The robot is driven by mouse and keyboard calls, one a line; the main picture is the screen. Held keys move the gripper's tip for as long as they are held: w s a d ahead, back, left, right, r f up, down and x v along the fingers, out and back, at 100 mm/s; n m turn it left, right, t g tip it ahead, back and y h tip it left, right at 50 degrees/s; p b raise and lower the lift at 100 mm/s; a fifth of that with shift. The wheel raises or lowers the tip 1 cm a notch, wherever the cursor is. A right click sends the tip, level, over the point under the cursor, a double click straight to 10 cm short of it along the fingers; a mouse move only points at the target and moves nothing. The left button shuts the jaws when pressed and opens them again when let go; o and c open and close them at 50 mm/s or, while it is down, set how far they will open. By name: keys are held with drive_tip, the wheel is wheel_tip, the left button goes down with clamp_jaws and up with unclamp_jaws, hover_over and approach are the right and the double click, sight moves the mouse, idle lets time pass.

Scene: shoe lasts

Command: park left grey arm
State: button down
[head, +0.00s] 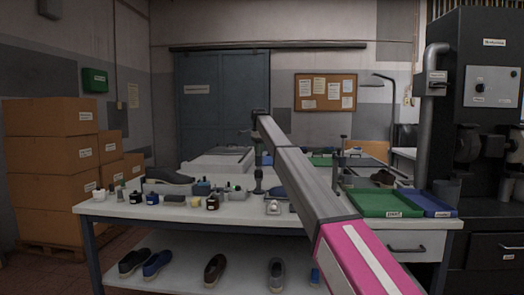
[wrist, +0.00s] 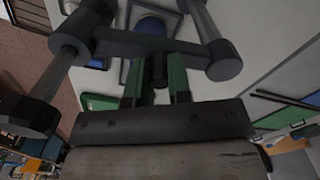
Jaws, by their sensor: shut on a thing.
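In the wrist view my gripper (wrist: 158,80) has its two green fingers shut on a short black piece. This piece stands against the middle of a dark grey bar (wrist: 165,46), which I take to be the grey arm. Thick round posts meet the bar near its ends at left and right. In the head view my own arm reaches forward over the table, and the gripper end is small and dark there. I cannot make out the grey arm or its parking place in that view.
The white table (head: 240,212) carries several small bottles at the front left, a dark shoe (head: 168,175), a green tray (head: 382,203) and a blue tray (head: 428,204) at right. Shoes stand on its lower shelf. Cardboard boxes (head: 50,165) are stacked at left; a black machine (head: 480,110) stands at right.

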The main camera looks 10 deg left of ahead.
drive_tip(key=shift+a+m, duration=0.4)
drive_tip(key=shift+m, duration=0.2)
drive_tip(key=shift+a, duration=0.1)
drive_tip(key=c, duration=1.1)
unclamp_jaws()
drive_tip(key=shift+s, duration=0.1)
drive_tip(key=shift+o, duration=0.2)
drive_tip(key=shift+r, duration=0.15)
wheel_tip(320, 180, up, 11)
drive_tip(key=shift+f, duration=0.2)
